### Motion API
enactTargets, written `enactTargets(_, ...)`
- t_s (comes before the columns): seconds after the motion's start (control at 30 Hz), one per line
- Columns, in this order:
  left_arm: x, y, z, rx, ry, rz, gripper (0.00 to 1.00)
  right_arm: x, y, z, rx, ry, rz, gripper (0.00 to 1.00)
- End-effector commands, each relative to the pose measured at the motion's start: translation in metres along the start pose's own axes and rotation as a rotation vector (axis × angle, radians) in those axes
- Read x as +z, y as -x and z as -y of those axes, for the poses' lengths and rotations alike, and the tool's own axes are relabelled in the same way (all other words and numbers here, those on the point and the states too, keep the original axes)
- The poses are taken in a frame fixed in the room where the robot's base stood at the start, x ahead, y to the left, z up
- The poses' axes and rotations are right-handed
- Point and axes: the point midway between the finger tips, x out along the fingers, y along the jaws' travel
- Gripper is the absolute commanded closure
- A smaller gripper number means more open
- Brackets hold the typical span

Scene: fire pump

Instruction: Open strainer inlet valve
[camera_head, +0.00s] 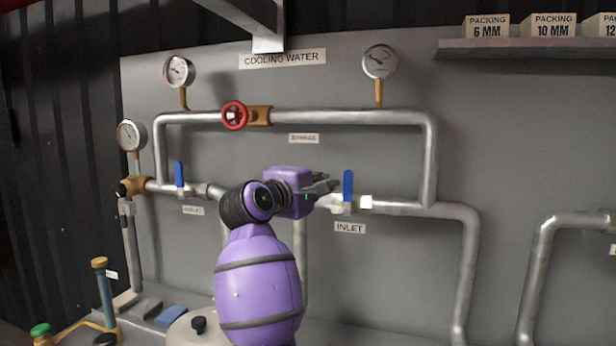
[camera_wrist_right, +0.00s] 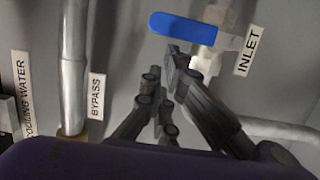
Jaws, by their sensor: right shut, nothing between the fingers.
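The inlet valve has a blue lever handle (camera_head: 348,187) above the INLET label (camera_head: 350,228). The lever stands upright, across its horizontal pipe. In the right wrist view the blue lever (camera_wrist_right: 193,29) lies near the top, beside the INLET label (camera_wrist_right: 249,50). My right gripper (camera_head: 328,184) is just left of the lever in the head view, shut and empty. In the right wrist view its fingertips (camera_wrist_right: 164,72) are just below the lever; whether they touch it I cannot tell. My left gripper is not in view.
A second blue-levered valve (camera_head: 179,176) sits on the pipe to the left. The red bypass handwheel (camera_head: 235,115) is on the upper pipe. Pressure gauges (camera_head: 380,62) stand above the pipes. A shelf (camera_head: 520,48) with packing boxes is at upper right.

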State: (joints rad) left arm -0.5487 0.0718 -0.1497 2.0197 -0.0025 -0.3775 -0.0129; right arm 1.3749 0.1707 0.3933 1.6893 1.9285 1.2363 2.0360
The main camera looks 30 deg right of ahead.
Motion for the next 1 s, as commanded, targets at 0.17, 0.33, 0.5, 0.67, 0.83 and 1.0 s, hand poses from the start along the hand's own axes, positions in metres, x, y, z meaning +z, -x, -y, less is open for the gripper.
enactTargets(0.17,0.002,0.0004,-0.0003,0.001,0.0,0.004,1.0,0.003,-0.0007,0.0009,0.0,0.002,-0.001,1.0)
enactTargets(0.33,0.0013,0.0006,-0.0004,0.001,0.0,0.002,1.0,0.0029,-0.0007,0.0011,0.0,0.002,0.0,1.0)
enactTargets(0.5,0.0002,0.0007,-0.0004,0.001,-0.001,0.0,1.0,0.0035,-0.0008,0.0007,-0.003,-0.007,0.0,1.0)
enactTargets(0.67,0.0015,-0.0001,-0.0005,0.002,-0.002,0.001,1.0,0.006,-0.0013,-0.0016,-0.011,-0.044,-0.001,1.0)
enactTargets(0.83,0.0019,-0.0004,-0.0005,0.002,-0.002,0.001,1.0,0.0081,-0.002,-0.0027,-0.017,-0.066,0.0,1.0)
enactTargets(1.0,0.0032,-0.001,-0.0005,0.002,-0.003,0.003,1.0,0.0099,-0.0021,-0.0044,-0.023,-0.092,-0.001,1.0)
